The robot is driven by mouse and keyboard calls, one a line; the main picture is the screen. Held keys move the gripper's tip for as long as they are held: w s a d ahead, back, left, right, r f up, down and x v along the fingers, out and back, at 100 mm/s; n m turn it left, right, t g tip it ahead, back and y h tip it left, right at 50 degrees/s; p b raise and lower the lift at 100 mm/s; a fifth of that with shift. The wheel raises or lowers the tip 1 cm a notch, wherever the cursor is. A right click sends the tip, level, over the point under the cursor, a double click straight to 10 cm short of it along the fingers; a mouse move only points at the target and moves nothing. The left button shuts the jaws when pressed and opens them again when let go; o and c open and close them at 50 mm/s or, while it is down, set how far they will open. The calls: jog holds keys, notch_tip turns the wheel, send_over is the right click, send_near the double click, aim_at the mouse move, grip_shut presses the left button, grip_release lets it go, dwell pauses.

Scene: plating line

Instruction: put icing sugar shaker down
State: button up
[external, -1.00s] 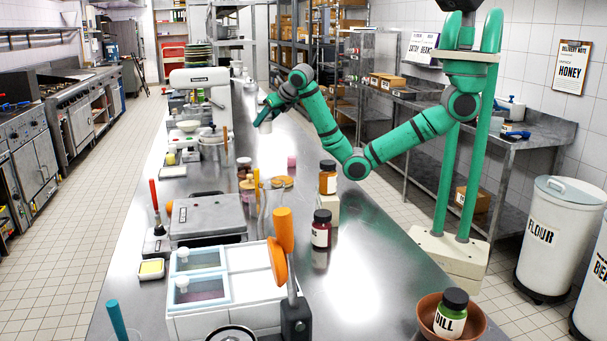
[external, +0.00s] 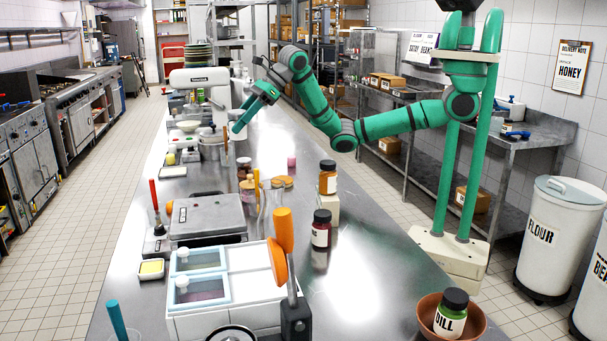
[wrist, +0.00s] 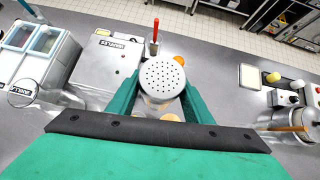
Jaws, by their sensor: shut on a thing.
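The icing sugar shaker (wrist: 163,76) shows in the wrist view as a round pale lid with many small holes, seen from above.
The white mixer (external: 200,82) stands behind. The counter's right side is largely clear.

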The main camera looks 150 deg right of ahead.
jog(key=w+a+f+n+t+y, duration=0.1)
jog(key=w+a+f+n+y, duration=0.2)
jog(key=a, duration=0.4)
jog(key=w+a+f+n+t+y, duration=0.1)
jog(key=w+a+f+n, duration=0.2)
jog(key=w+a, duration=0.3)
jog(key=f, duration=0.4)
jog(key=s+a+f, duration=0.1)
jog(key=f, duration=0.9)
jog(key=shift+s+a+f, duration=0.2)
jog(key=shift+a+f, duration=0.05)
jog(key=shift+f, duration=1.95)
jog(key=shift+f, duration=0.15)
jog(key=o, duration=1.3)
jog(key=shift+c, duration=0.2)
